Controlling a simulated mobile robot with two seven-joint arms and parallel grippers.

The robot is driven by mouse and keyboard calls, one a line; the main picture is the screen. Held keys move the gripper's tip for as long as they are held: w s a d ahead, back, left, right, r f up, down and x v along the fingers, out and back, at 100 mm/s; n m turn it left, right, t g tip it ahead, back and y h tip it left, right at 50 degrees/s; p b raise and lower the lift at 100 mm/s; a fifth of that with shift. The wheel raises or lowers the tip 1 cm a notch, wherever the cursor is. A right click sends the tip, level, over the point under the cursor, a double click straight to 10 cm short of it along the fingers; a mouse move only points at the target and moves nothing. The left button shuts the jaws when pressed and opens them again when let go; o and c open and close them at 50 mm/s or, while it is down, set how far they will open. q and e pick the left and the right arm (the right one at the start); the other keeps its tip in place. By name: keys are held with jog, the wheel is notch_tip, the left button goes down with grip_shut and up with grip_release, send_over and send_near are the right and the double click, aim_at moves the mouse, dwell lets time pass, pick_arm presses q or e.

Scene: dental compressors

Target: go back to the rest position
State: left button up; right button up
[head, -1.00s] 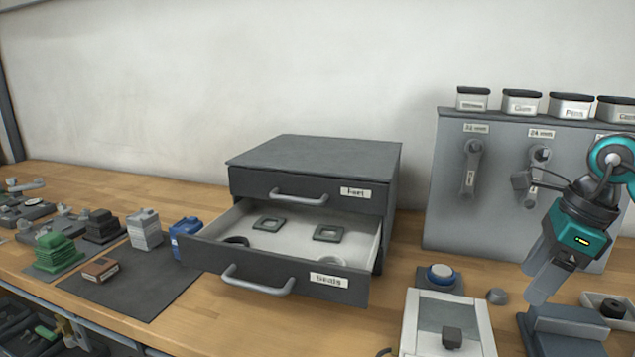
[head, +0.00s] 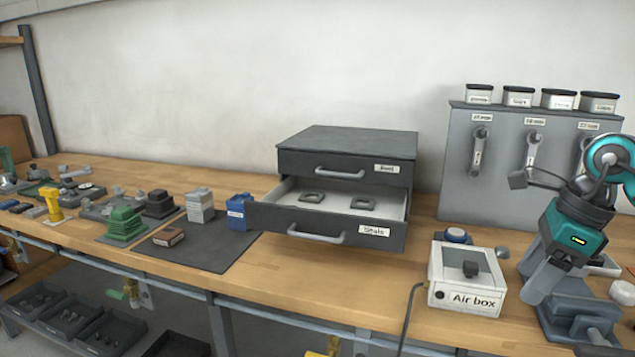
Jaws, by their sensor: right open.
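My right gripper (head: 538,272) comes in at the right edge, its teal body above and its grey fingers pointing down and left. It is open and holds nothing that I can see. It is in front of the wrench panel (head: 462,165), between the Air box (head: 465,300) and a grey fixture (head: 580,315). Whether its fingertips touch anything below is unclear. My left gripper is not in view.
A dark drawer cabinet (head: 348,141) stands mid-bench. Its lower drawer (head: 318,228), labelled Seals, is pulled out with two square seals inside. Labelled jars (head: 519,97) stand on the panel. Bare wood lies before the drawer.

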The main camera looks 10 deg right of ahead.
jog(key=w+a+f+m+t+y+p, duration=0.15)
jog(key=a+m+t+y, duration=0.25)
jog(key=a+m+y, duration=0.55)
jog(key=w+a+f+m+t+y+p, duration=0.1)
jog(key=a+f+m+t+y, duration=0.3)
jog(key=a, duration=1.1)
jog(key=s+d+f+m+t+h+p, duration=0.25)
jog(key=f+m+t+h, duration=0.55)
jog(key=m, duration=1.2)
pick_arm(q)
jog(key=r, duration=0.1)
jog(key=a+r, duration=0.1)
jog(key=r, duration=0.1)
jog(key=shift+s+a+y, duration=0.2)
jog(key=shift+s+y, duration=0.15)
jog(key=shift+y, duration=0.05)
pick_arm(e)
jog(key=s+f+m+g+h, duration=0.6)
jog(key=s+f+m, duration=0.4)
jog(key=f, duration=0.4)
jog(key=shift+s+f+g, duration=0.2)
jog(key=shift+f+g, duration=0.15)
jog(key=shift+g, duration=0.25)
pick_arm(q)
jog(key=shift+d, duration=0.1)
pick_arm(e)
jog(key=shift+a, duration=0.1)
